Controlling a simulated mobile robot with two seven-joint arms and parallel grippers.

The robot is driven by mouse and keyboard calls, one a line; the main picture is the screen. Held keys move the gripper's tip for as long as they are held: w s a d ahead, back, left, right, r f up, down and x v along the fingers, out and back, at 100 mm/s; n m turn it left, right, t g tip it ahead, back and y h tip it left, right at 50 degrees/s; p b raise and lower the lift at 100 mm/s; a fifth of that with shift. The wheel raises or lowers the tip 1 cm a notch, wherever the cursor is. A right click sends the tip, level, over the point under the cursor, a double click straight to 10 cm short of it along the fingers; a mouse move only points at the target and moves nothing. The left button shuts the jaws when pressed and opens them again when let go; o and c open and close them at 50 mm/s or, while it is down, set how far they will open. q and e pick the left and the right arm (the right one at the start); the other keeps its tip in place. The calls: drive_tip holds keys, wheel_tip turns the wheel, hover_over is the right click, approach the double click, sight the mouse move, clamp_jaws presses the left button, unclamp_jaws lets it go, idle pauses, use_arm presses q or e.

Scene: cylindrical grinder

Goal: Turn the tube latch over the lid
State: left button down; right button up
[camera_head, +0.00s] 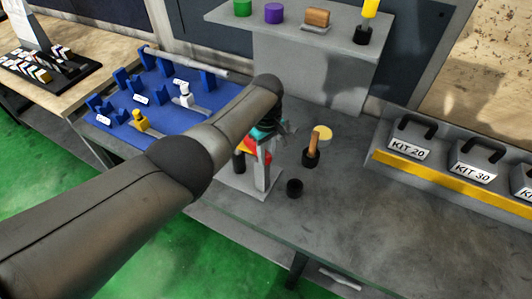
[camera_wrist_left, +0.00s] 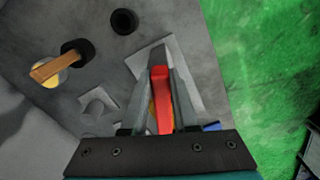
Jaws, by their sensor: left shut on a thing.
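My left gripper (camera_head: 265,148) is over the bench beside a small grey stand (camera_head: 262,178). In the left wrist view its two grey fingers (camera_wrist_left: 163,98) are closed on a red lever-like piece (camera_wrist_left: 160,88), which looks like the tube latch. The red piece also shows under the gripper in the head view (camera_head: 251,151). A bit of yellow shows beside the red piece in the wrist view. My arm and gripper hide most of the stand's top, and I cannot make out the lid. My right gripper is in neither view.
A wooden-handled tool in a black holder (camera_head: 311,152) and a black cup (camera_head: 294,188) stand right of the grey stand. A blue fixture board (camera_head: 165,82) lies at left. Labelled kit boxes (camera_head: 408,138) stand at right. The front right bench is clear.

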use_arm(q)
drive_tip(key=c, duration=0.7)
unclamp_jaws()
drive_tip(key=shift+r+p, duration=0.3)
drive_tip(key=shift+r, duration=0.25)
wheel_tip(320, 180, up, 6)
drive_tip(key=shift+w+p, duration=0.1)
drive_tip(key=shift+p, duration=0.85)
wheel_tip(320, 180, up, 8)
drive_tip(key=shift+r, duration=0.15)
